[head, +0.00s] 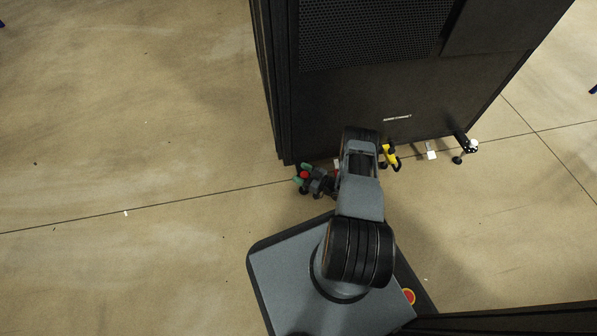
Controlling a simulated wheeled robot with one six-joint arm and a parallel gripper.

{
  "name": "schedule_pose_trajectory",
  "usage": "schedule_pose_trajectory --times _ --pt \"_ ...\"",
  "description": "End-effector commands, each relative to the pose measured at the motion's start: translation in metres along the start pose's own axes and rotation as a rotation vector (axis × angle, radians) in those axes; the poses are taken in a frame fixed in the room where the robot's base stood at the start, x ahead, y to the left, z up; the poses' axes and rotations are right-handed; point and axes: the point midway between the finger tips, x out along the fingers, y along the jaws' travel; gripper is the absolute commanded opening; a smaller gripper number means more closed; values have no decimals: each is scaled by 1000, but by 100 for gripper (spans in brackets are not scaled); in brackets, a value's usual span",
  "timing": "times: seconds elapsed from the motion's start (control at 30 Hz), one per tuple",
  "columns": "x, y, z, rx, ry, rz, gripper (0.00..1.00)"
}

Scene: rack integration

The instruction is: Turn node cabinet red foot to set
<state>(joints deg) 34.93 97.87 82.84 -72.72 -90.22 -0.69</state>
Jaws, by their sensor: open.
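The node cabinet (370,95) is a tall black cabinet at the top centre, with a mesh panel and dark side. Its red foot (304,175) shows as a small red spot at the cabinet's lower left corner, close to the floor. My gripper (303,174) is at this corner, with a green fingertip on either side of the red foot. The jaws are open around it; I cannot tell whether either finger touches it. My arm hides part of the cabinet's lower edge. The foot's turn angle is too small to read.
A yellow foot (391,156) stands under the cabinet's lower edge, right of my arm. Another black structure (520,320) is at the lower right. The floor at left is clear.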

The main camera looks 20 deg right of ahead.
Motion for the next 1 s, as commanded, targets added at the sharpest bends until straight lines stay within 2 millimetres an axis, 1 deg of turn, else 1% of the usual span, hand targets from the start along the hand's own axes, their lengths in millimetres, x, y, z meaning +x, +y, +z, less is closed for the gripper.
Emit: schedule_pose_trajectory --times 0.3,0.37,0.8,0.83,1.0 --pt "4 -3 0 0 0 -7 65" --pt "4 -3 0 0 0 -8 60" --pt "2 -2 0 1 0 -4 18" --pt "2 -2 0 1 0 -4 16" --pt "2 -2 0 2 0 8 16"
